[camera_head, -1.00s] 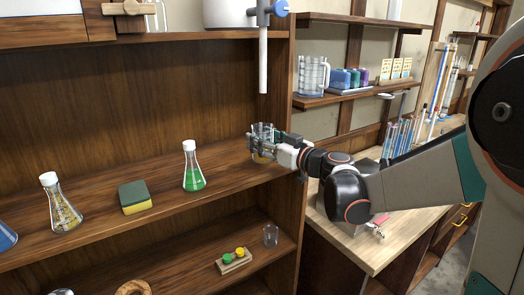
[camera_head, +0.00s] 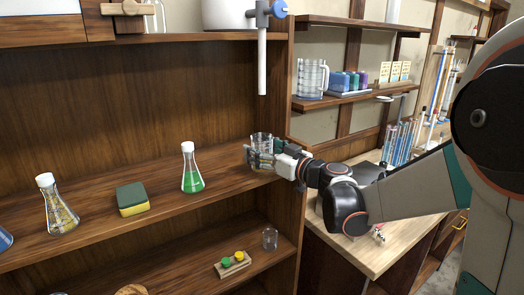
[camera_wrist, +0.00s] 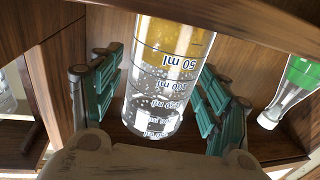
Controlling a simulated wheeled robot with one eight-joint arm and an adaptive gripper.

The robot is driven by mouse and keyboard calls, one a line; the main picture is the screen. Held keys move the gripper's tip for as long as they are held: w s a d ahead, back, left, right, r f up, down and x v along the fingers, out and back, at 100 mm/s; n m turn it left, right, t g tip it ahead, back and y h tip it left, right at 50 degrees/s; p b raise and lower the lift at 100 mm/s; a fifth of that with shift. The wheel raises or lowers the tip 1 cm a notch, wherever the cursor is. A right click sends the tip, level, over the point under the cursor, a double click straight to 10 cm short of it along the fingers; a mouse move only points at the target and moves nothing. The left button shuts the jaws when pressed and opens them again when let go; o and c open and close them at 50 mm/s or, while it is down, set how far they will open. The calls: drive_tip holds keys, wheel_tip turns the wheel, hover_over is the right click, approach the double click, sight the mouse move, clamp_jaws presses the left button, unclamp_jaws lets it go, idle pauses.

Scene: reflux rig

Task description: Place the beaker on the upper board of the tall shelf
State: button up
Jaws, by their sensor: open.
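The clear glass beaker (camera_head: 262,141) is on the upper board (camera_head: 110,225) of the tall brown shelf, at its right end near the side wall. In the wrist view the graduated beaker (camera_wrist: 165,85) appears upside down, its printed marks inverted. My gripper (camera_head: 257,158) reaches in from the right at the beaker's lower part. In the wrist view its green-padded fingers (camera_wrist: 155,100) stand open on either side of the beaker, with gaps visible. The beaker's base is partly hidden by the fingers in the head view.
On the same board are a green-liquid flask (camera_head: 192,170), a sponge (camera_head: 132,199) and another flask (camera_head: 56,207). A small glass (camera_head: 270,238) and a block with coloured caps (camera_head: 232,262) sit on the board below. A white rod (camera_head: 263,66) hangs above the beaker.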

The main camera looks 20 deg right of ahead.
drive_tip(key=shift+r, duration=0.25)
drive_tip(key=p+v, duration=0.3)
drive_tip(key=v, duration=0.9)
drive_tip(key=shift+f, duration=0.15)
